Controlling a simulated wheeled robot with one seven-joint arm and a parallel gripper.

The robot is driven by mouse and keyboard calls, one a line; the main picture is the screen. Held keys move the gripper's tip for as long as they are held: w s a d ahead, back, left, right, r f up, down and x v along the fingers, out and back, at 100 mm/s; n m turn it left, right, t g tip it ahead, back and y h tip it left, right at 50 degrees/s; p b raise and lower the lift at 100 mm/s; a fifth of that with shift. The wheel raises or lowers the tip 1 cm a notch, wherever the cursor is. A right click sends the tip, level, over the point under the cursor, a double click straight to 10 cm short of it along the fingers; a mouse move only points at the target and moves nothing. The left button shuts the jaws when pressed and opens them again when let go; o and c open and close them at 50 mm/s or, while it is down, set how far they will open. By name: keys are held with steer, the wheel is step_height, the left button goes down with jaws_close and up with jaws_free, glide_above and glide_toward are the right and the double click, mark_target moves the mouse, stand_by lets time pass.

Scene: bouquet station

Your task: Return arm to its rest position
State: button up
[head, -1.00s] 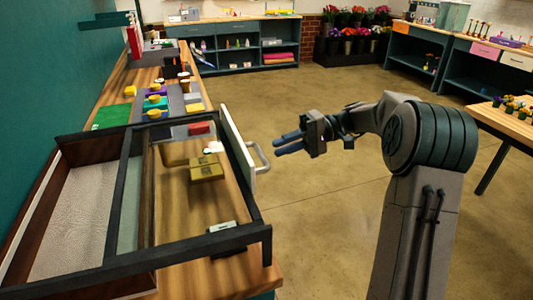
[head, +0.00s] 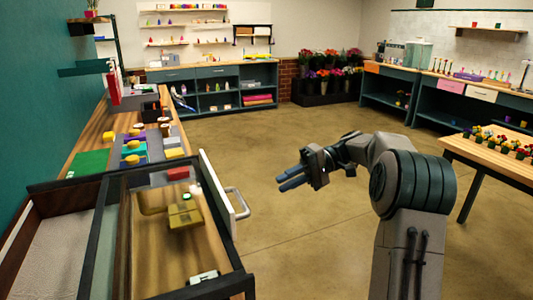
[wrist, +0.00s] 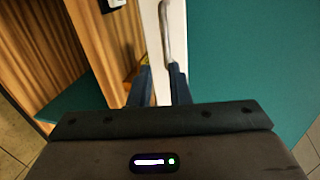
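My arm (head: 410,185) reaches in from the lower right in the head view, bent at a large dark joint. My gripper (head: 280,183) points left over the open floor, right of the pulled-out drawer's handle. Its two dark blue fingers are a little apart with nothing between them. In the wrist view my gripper (wrist: 160,68) also shows apart fingers. Beyond them are the white drawer front (wrist: 153,45) and its metal handle (wrist: 166,35); the gripper does not hold the handle.
The drawer's white front (head: 221,190) and handle (head: 240,204) stick out at the left counter. A yellowish block-like thing (head: 186,217) shows inside the glass-topped case. A wooden table (head: 490,158) with small flowers stands at right. The middle floor is clear.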

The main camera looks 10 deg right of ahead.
steer(key=s+a+f+m+t+h, duration=0.1)
steer(key=s+a+f+m+h, duration=0.1)
steer(key=s+h, duration=0.3)
steer(key=s+a+f+m+t+h, duration=0.1)
steer(key=s+a+f+h, duration=0.15)
steer(key=s, duration=0.55)
steer(key=s+d+f+t+h, duration=0.2)
steer(key=s+d+h, duration=0.1)
steer(key=s, duration=0.3)
steer(key=s+d+f+t+h, duration=0.2)
steer(key=s+d+t+h, duration=0.1)
steer(key=s, duration=0.4)
steer(key=shift+s+d+f+h+p, duration=0.2)
steer(key=shift+s+f+h+p, duration=0.1)
steer(key=shift+f+h+p, duration=0.15)
steer(key=shift+s, duration=0.1)
